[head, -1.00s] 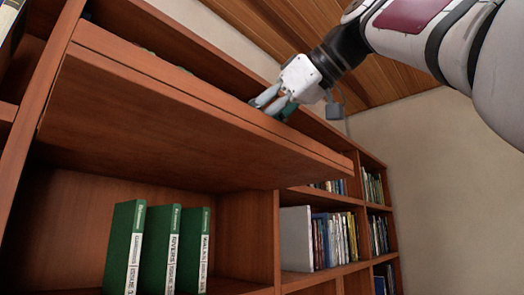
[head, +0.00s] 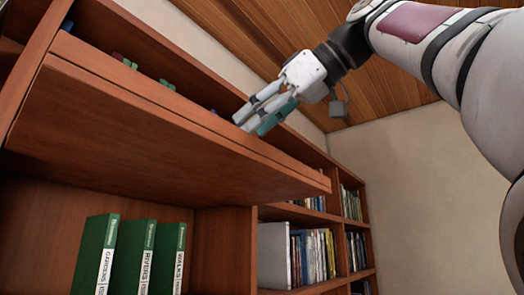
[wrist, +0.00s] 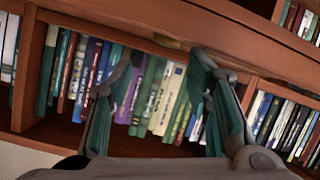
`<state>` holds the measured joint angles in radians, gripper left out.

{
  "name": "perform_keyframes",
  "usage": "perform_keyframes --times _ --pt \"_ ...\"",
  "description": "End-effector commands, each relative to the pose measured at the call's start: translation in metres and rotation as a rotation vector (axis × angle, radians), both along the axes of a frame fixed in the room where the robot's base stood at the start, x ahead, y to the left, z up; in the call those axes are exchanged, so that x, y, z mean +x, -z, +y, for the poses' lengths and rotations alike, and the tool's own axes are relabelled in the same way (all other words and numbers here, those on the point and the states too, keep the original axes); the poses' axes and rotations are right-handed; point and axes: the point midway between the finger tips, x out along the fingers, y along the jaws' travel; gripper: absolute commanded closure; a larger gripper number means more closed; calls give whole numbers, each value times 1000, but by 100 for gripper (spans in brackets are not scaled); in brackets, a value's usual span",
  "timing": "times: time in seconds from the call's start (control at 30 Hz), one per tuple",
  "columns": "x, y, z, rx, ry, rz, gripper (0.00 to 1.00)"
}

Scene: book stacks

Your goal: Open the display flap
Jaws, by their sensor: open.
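The display flap (head: 150,130) is a wide reddish-brown wooden panel in the head view. It juts out from the bookcase above an open compartment, and I see its broad face from below. My gripper (head: 252,122) is at the flap's upper edge, toward its right half, with the fingers pointing down and left. I cannot tell whether they touch the wood. In the wrist view my gripper (wrist: 165,105) has its two fingers wide apart with nothing between them. Beyond them a brass-coloured piece (wrist: 168,43) sits on a wooden board's edge.
Green books (head: 140,258) stand in the compartment under the flap. More books (head: 312,255) fill shelves to the right. In the wrist view a row of books (wrist: 150,95) stands behind the fingers. Free room lies by the bare wall (head: 420,190) at the right.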

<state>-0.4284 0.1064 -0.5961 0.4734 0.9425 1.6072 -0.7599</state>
Motion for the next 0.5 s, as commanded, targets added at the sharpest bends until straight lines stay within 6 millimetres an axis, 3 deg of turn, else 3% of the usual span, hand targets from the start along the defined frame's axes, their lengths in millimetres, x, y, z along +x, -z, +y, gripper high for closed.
perform_keyframes --times 0.5 --pt "-14 -9 -17 -1 1 2 55"
